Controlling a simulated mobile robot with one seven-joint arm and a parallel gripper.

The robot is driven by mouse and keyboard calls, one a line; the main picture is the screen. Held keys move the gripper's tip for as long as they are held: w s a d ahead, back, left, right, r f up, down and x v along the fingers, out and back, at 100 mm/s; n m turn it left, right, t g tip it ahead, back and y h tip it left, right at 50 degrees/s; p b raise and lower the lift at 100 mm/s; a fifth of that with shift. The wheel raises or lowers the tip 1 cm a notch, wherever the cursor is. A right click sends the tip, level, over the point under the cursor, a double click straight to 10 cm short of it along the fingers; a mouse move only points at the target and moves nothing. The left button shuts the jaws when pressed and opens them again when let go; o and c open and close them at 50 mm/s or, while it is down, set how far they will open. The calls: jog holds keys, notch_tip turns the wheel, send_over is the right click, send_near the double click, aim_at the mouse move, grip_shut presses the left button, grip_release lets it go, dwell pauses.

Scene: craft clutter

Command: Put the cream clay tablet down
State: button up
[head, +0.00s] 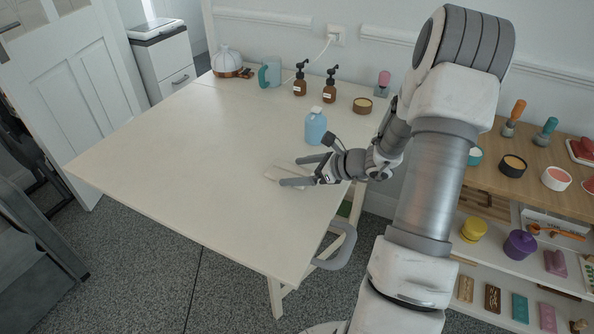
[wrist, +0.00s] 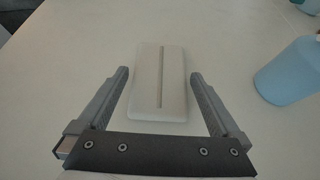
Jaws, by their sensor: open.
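The cream clay tablet (wrist: 160,82) lies flat on the pale table, a rounded slab with a straight groove along its length. In the head view the tablet (head: 285,171) is near the table's right edge, partly hidden by my gripper. My gripper (head: 287,172) is open, with its fingers spread. In the wrist view my gripper (wrist: 158,78) has one finger on each side of the tablet's near part, with a visible gap on both sides. The tablet's far end reaches beyond the fingertips.
A blue bottle (head: 315,127) stands close behind my gripper; it also shows at right in the wrist view (wrist: 290,72). Brown pump bottles (head: 300,80) and a round brown tin (head: 362,105) stand farther back. The table's left and front (head: 170,160) are clear.

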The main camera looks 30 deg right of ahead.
jog(key=p+v, duration=0.2)
jog(key=v, duration=1)
jog(key=shift+p, duration=0.35)
